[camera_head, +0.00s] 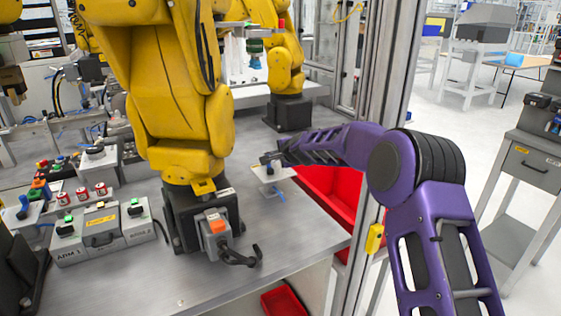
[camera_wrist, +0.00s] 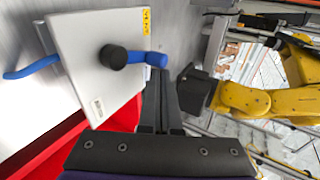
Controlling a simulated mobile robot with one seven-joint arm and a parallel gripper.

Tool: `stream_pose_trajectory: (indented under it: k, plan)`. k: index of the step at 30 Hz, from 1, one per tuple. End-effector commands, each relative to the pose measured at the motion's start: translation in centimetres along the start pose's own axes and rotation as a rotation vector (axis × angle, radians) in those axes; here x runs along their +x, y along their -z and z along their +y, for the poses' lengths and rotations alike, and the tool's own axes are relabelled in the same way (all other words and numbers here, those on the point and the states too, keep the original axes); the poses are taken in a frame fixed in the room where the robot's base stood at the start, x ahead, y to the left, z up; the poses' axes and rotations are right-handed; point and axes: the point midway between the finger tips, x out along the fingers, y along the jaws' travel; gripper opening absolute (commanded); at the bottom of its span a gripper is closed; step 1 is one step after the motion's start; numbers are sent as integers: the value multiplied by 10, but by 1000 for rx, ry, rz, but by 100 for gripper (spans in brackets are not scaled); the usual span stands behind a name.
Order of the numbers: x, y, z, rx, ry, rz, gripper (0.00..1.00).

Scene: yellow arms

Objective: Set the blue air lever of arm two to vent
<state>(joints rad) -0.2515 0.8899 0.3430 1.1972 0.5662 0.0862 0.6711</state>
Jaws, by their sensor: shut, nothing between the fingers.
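A white plate (camera_wrist: 85,30) carries a black round knob (camera_wrist: 113,57) with a blue lever (camera_wrist: 150,58) pointing right from it in the wrist view. A yellow VENT label (camera_wrist: 147,20) sits at the plate's upper right corner, above the lever's end. The white plate also shows in the head view (camera_head: 283,173), partly hidden by my gripper. My gripper (camera_wrist: 161,82) is shut and empty, its tips close to the lever's blue end; I cannot tell whether they touch. In the head view my gripper (camera_head: 268,158) is over the plate, hiding most of the lever.
A blue hose (camera_wrist: 32,68) leaves the plate's left side. A red bin (camera_head: 330,200) lies below my arm, beside the metal table (camera_head: 290,238). A large yellow arm (camera_head: 170,90) on a black base stands left of the plate. A metal post (camera_head: 386,110) rises behind my arm.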

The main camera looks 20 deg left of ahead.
Motion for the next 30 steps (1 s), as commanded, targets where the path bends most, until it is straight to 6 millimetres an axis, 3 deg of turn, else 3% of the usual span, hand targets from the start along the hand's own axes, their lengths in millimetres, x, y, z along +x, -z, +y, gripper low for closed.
stream_pose_trajectory:
  k: [20, 26, 30]
  plan:
    - [-10, -9, 5, 1, 0, 0, 0]
    - [-31, -8, 5, 2, 1, 2, 0]
    - [-60, -7, 5, 1, 1, 3, 0]
